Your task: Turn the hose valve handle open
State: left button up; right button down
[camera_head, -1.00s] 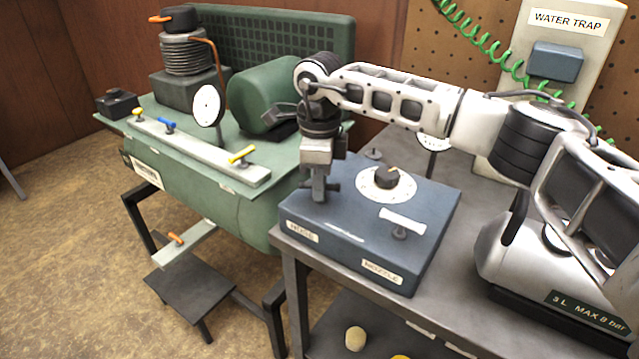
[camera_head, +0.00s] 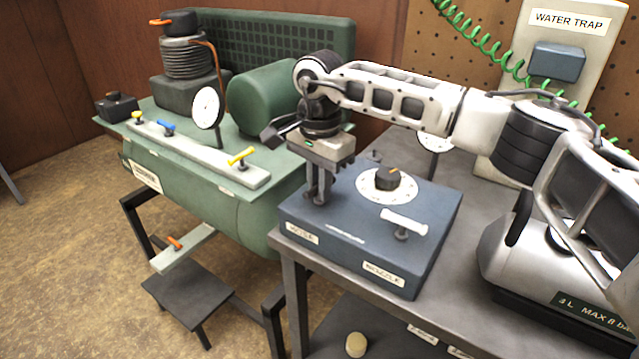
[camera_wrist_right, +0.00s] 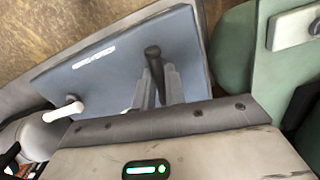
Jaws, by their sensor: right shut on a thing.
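A blue valve box (camera_head: 350,236) sits on the near left corner of the grey bench. Its front carries one label at the left, hard to read now, and a NOZZLE label at the right. My right gripper (camera_head: 319,193) points down over the box's left part and is shut on the hose valve handle, which it mostly hides in the head view. In the right wrist view a dark handle end (camera_wrist_right: 153,52) shows between the gripper's fingers (camera_wrist_right: 158,88). The white nozzle valve handle (camera_head: 404,222) stands free at the right. My left gripper is not in view.
A black knob (camera_head: 388,178) on a white dial stands just right of my right gripper. A green compressor (camera_head: 215,205) with blue and yellow handles is close on the left. A silver tank (camera_head: 520,262) stands on the bench at the right.

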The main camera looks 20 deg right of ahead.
jog(key=shift+r+n, duration=0.1)
jog(key=shift+n, duration=1.8)
jog(key=c, duration=1.4)
grip_release()
notch_tip(320, 180, up, 16)
